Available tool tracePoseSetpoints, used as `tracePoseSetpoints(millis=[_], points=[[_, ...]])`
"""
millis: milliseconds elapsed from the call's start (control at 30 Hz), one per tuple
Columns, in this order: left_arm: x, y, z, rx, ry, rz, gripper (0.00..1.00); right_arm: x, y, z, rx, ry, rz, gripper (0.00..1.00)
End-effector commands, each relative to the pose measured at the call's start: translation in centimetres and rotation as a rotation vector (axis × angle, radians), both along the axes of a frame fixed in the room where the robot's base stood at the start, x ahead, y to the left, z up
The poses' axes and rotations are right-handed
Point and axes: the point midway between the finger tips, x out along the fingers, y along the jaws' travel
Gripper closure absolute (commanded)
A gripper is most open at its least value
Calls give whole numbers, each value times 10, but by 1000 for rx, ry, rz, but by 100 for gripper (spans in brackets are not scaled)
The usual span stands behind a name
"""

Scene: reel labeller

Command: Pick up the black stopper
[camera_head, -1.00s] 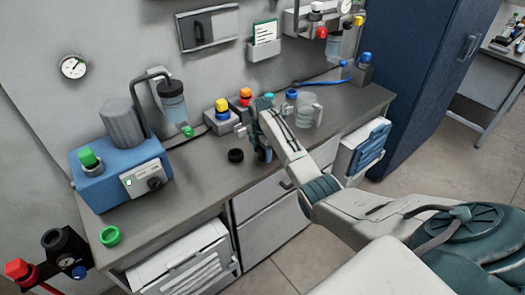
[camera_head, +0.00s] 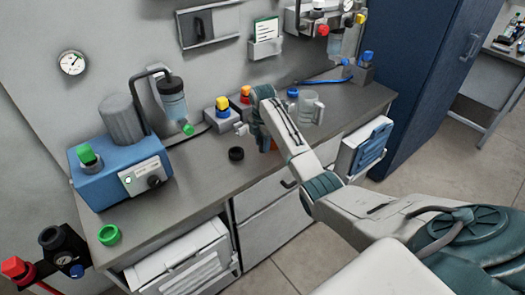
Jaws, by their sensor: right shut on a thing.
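The black stopper (camera_head: 236,154) lies on the grey bench top near the middle. My right gripper (camera_head: 266,143) is just to the right of it and apart from it in the picture. The jaws are shut on a small orange-red thing (camera_head: 273,145), mostly hidden by the gripper and wrist. My left gripper is not in view.
A blue machine (camera_head: 122,178) stands on the bench at left, with a green ring (camera_head: 109,235) near the front edge. Blocks with yellow and orange caps stand behind the stopper. A clear mug (camera_head: 310,108) stands beyond my right arm. The bench left of the stopper is clear.

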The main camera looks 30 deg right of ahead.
Motion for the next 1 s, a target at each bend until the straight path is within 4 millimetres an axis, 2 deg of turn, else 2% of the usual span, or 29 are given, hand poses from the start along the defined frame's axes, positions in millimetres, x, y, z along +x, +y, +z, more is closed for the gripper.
tracePoseSetpoints(millis=[267, 367, 400, 433, 600, 800, 1000], points=[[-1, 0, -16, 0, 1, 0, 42, -45, 30, 2, -1, -2, 2, 90], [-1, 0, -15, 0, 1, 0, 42, -64, 43, 7, -1, -2, 2, 90], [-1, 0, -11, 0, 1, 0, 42, -72, 48, 11, -1, 0, 2, 90], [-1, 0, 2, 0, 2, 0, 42, -78, 52, 17, 0, 2, 2, 90], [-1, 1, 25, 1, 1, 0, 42, -106, 71, 19, 0, 1, 1, 90], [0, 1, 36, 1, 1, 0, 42, -126, 86, 18, 0, 1, 0, 90], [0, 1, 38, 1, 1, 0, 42, -133, 90, 17, -1, -1, -1, 90]])
